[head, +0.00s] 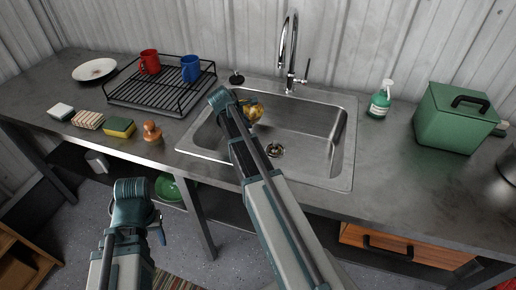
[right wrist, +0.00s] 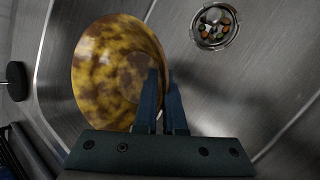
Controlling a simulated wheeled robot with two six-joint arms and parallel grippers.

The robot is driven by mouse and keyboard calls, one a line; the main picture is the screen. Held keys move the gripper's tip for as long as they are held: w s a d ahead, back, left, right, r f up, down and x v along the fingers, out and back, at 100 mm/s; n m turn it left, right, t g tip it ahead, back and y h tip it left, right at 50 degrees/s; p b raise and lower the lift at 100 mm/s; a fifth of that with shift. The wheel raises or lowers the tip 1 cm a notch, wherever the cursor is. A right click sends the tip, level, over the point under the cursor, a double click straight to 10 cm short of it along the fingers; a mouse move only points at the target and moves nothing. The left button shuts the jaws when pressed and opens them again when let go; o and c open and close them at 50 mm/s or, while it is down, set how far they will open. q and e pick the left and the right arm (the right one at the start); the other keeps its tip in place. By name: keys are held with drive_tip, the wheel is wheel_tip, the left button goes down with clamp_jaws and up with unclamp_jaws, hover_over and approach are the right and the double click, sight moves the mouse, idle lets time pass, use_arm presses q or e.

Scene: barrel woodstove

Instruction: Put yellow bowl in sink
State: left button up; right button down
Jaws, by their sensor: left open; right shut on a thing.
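The yellow bowl (right wrist: 105,70), mottled with brown, shows large in the right wrist view, with the sink (right wrist: 255,85) around it. My right gripper (right wrist: 167,88) is shut on the bowl's rim. In the head view the bowl (head: 252,111) is over the left part of the steel sink (head: 318,120), mostly hidden by my right arm. I cannot tell whether it touches the sink floor. My left gripper (head: 158,228) is open, low in front of the counter, and partly hidden by its own wrist.
A black dish rack (head: 160,98) with a red mug (head: 149,62) and blue mug (head: 190,68) stands left of the sink. Sponges and a brush (head: 152,131) lie near the front edge. A soap bottle (head: 380,100) and green box (head: 452,118) stand right. The faucet (head: 288,50) rises behind.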

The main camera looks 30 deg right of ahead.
wheel_tip(320, 180, down, 5)
drive_tip(key=b, duration=0.4)
drive_tip(key=shift+f, duration=0.2)
drive_tip(key=shift+f+b, duration=0.1)
drive_tip(key=shift+b, duration=0.25)
wheel_tip(320, 180, down, 4)
drive_tip(key=b, duration=0.3)
drive_tip(key=shift+r, duration=0.25)
drive_tip(key=shift+f+b, duration=0.15)
drive_tip(key=shift+b, duration=0.25)
drive_tip(key=c, duration=1)
unclamp_jaws()
